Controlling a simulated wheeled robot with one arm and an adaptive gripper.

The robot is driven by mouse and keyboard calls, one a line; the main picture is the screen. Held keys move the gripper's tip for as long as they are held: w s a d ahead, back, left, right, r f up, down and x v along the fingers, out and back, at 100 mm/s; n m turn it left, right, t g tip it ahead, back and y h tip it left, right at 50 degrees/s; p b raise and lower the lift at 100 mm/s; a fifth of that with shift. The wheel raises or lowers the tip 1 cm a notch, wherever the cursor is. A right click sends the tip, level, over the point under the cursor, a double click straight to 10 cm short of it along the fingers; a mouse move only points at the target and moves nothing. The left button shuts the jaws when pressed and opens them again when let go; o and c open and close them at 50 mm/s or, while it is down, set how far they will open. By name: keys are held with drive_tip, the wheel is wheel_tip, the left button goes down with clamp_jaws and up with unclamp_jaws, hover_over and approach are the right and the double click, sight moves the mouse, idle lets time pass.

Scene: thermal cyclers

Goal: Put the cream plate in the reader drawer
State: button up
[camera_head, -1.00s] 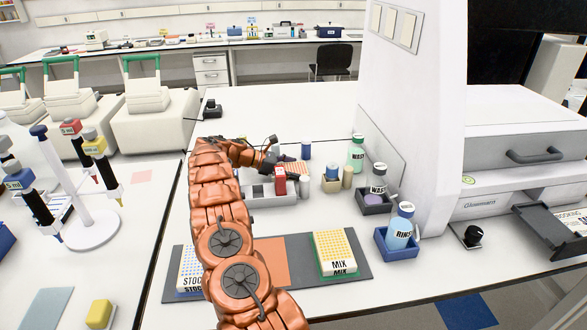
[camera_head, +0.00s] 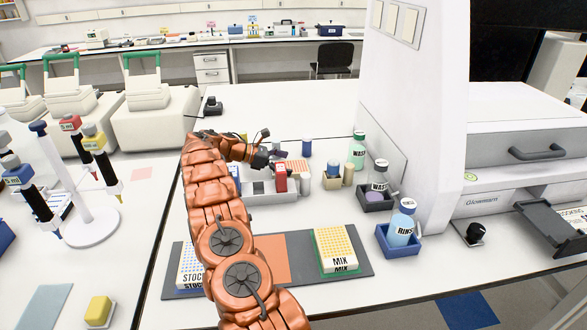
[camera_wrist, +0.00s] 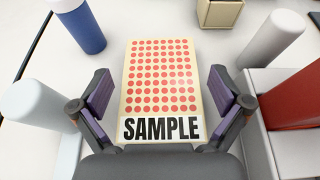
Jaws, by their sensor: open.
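A cream-edged plate with red dots, labelled SAMPLE (camera_wrist: 160,80), lies between the finger pads of my gripper (camera_wrist: 160,95) in the wrist view. The pads are open, with a gap visible on either side, and I cannot tell their height over it. In the head view the plate (camera_head: 298,166) shows just right of my gripper (camera_head: 274,162), beside the grey rack. The reader (camera_head: 510,135) stands at the right. Its dark drawer tray (camera_head: 545,222) sticks out at the front; a white labelled item sits at its right, partly cut off.
A red block (camera_head: 280,178) stands in the grey rack (camera_head: 257,189) close to the plate. Blue (camera_wrist: 80,25) and pale cylinders flank it. Wash and rinse bottles (camera_head: 402,225) stand before the reader. STOCK and MIX plates (camera_head: 336,249) sit on a grey mat (camera_head: 355,262) in front.

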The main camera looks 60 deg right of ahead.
drive_tip(key=b+v, duration=0.1)
drive_tip(key=v, duration=0.5)
drive_tip(key=shift+w, duration=0.15)
drive_tip(key=shift+v, duration=1.35)
